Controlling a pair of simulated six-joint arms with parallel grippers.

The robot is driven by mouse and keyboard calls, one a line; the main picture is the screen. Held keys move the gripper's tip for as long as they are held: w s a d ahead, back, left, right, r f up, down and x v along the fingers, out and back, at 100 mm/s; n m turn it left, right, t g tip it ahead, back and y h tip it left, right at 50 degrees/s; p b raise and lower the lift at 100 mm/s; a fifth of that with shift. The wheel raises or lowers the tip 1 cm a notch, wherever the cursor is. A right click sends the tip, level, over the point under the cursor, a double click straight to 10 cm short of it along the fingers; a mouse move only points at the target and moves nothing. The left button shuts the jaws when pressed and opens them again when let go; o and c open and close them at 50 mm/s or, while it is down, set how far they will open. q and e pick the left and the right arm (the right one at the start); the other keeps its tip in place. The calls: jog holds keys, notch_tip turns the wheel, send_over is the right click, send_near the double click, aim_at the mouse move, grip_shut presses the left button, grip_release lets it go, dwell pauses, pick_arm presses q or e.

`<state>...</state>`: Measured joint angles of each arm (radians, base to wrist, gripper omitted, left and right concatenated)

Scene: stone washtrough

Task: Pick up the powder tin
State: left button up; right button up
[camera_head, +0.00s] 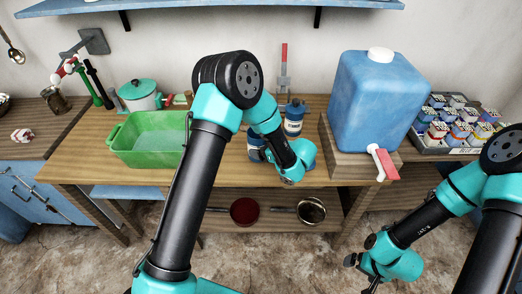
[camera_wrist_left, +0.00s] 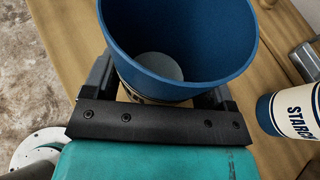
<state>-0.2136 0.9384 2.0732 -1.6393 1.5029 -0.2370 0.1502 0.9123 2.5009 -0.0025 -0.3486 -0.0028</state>
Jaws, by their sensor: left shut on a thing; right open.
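A blue open-topped tin (camera_wrist_left: 180,35), which I take to be the powder tin, fills the upper middle of the left wrist view. Its pale bottom shows inside, and its label is mostly hidden. My left gripper (camera_wrist_left: 160,92) is shut on it, with a finger on each side. In the head view the tin (camera_head: 254,144) shows partly behind my left arm, above the wooden table. I cannot tell whether it touches the tabletop. A blue and white tin lettered STARCH (camera_wrist_left: 302,110) stands apart at the right. My right gripper (camera_head: 361,273) is open and empty, low at the right.
A green basin (camera_head: 148,139) and a white lidded pot (camera_head: 140,95) are left on the table. A blue water container (camera_head: 375,100) with a red-handled tap stands on a wooden block to the right. A tray of small tins (camera_head: 455,125) lies beyond. Pans rest on the lower shelf.

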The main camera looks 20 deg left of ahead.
pick_arm(q)
jog(key=shift+r, duration=0.95)
jog(key=s+d, duration=0.2)
jog(key=s, duration=0.5)
jog(key=s+d+r, duration=0.1)
jog(key=s+d, duration=0.2)
jog(key=s, duration=0.5)
jog(key=shift+d, duration=0.15)
